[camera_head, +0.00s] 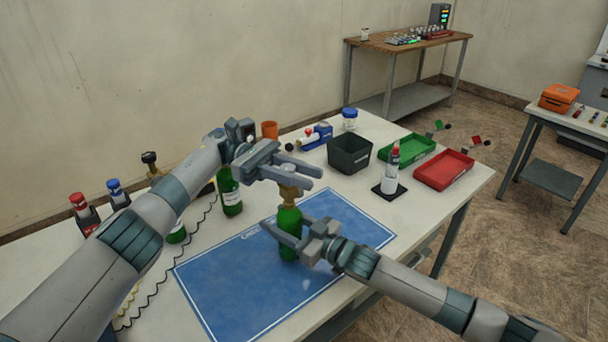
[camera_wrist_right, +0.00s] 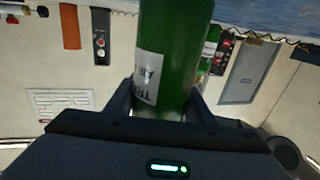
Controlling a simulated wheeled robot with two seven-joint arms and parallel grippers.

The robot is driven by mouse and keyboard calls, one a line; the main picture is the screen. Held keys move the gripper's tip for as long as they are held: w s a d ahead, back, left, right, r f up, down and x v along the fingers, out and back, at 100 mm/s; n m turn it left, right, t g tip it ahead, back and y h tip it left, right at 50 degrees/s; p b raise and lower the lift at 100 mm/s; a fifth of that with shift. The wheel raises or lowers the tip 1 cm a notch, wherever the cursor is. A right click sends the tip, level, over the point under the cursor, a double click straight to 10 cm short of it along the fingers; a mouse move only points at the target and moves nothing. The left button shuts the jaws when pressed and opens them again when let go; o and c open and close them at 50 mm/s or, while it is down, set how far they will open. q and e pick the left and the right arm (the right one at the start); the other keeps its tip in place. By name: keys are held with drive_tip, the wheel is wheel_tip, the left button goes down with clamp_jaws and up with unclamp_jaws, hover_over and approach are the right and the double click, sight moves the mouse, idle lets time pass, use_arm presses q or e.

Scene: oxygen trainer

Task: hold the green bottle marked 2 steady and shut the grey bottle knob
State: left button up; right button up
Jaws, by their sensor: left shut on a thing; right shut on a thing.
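A green bottle (camera_head: 289,246) stands upright on the blue mat (camera_head: 240,293), with a brass valve (camera_head: 288,194) on top. My right gripper (camera_head: 284,229) is shut around its upper body from the right. In the right wrist view the same bottle (camera_wrist_right: 173,50) fills the space between the fingers, its white label partly showing; no number is readable. My left gripper (camera_head: 308,178) is above it, shut at the top of the valve.
Another green bottle (camera_head: 230,194) stands just left of the mat, and a third is partly behind my left arm. The mat's front is clear.

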use_arm(q)
drive_tip(key=o, duration=1.1)
wheel_tip(320, 180, up, 10)
drive_tip(key=shift+f, duration=0.1)
idle(0.3)
